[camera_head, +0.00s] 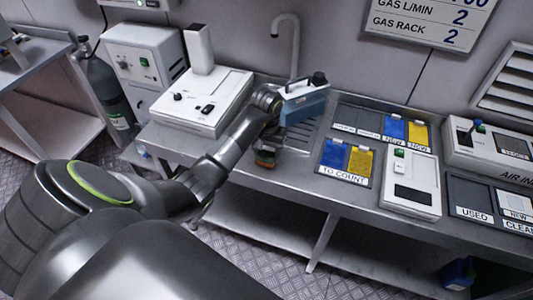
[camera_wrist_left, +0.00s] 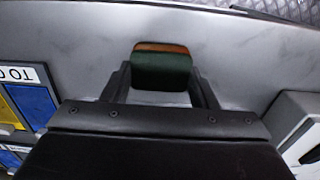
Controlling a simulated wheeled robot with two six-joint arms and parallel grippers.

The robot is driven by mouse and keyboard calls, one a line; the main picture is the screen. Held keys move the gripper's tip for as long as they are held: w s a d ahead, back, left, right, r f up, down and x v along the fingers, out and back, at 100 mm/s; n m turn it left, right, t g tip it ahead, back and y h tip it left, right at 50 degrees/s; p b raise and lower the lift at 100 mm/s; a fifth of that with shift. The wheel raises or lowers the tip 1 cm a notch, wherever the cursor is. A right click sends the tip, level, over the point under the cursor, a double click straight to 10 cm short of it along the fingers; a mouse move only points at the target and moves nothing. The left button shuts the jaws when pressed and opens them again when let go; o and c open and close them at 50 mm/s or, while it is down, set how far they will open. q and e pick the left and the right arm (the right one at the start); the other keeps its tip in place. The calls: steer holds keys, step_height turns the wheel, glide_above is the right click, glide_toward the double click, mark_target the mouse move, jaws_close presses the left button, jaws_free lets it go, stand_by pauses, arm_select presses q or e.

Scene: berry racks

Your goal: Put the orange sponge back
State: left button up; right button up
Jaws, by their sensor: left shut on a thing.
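The orange sponge (camera_wrist_left: 161,68) shows in the left wrist view between my two dark fingers, with a thin orange layer and a larger dark green side. My left gripper (camera_wrist_left: 160,78) is shut on it. In the head view the left gripper (camera_head: 268,146) points down at the bench's front edge, left of the TO COUNT tray. The sponge (camera_head: 265,158) shows small under it. I cannot tell whether it touches the bench. My right gripper is not in view.
The TO COUNT tray (camera_head: 324,181) with blue and yellow cards lies to the right. A white device (camera_head: 176,110) stands to the left on the steel bench (camera_head: 268,183). A tap (camera_head: 293,48) rises behind. A blue box-like thing (camera_head: 304,106) shows beside my wrist.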

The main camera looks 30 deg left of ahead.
arm_select(q)
steer(key=shift+f, duration=0.3)
steer(key=shift+f, duration=0.2)
steer(key=o, duration=0.9)
steer(key=shift+o, duration=0.2)
steer(key=shift+r, duration=0.1)
